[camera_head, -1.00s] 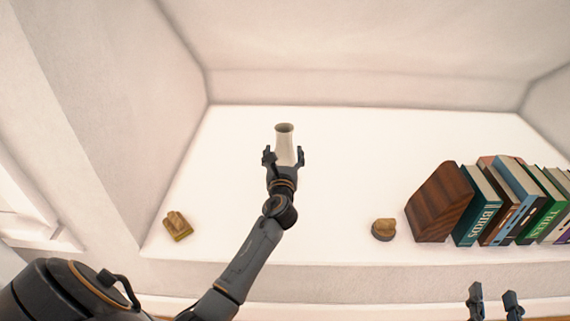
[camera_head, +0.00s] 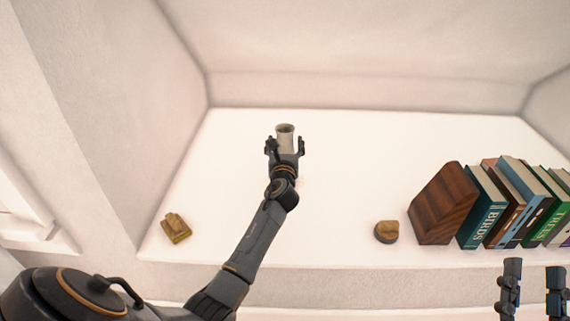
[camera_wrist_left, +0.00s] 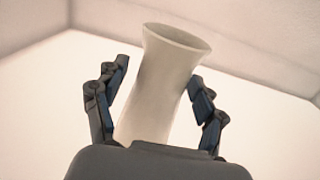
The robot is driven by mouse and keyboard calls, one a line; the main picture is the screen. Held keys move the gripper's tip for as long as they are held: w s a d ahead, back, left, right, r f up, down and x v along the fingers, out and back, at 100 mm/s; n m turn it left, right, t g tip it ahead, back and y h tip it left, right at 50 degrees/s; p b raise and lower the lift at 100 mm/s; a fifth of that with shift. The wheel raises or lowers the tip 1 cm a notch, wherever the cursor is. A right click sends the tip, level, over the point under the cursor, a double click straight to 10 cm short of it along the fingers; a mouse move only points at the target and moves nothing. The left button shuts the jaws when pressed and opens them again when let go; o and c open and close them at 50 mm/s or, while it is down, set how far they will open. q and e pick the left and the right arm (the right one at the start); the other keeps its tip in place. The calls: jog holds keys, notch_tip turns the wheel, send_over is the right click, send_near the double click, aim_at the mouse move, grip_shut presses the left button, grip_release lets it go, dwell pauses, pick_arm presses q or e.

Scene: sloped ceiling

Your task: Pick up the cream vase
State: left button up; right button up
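The cream vase (camera_head: 285,138) stands upright towards the back of the white shelf, with a flared, open rim. My left gripper (camera_head: 286,147) reaches it from the front, with one finger on each side of it. The left wrist view shows the vase (camera_wrist_left: 160,85) between the two fingers of the left gripper (camera_wrist_left: 160,85). A gap shows beside the left finger, and the right finger is very close to the vase, so the gripper is open around it. The vase's lower part is hidden by the gripper. My right gripper (camera_head: 532,290) is open and empty at the lower right.
A row of books (camera_head: 517,205) with a wooden block (camera_head: 442,203) at its end stands at the right. A small brown and grey object (camera_head: 387,231) lies near the front edge. A small golden-brown object (camera_head: 175,228) lies at the front left. The shelf around the vase is clear.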

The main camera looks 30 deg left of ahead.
pick_arm(q)
grip_shut()
jog(key=shift+r, duration=0.1)
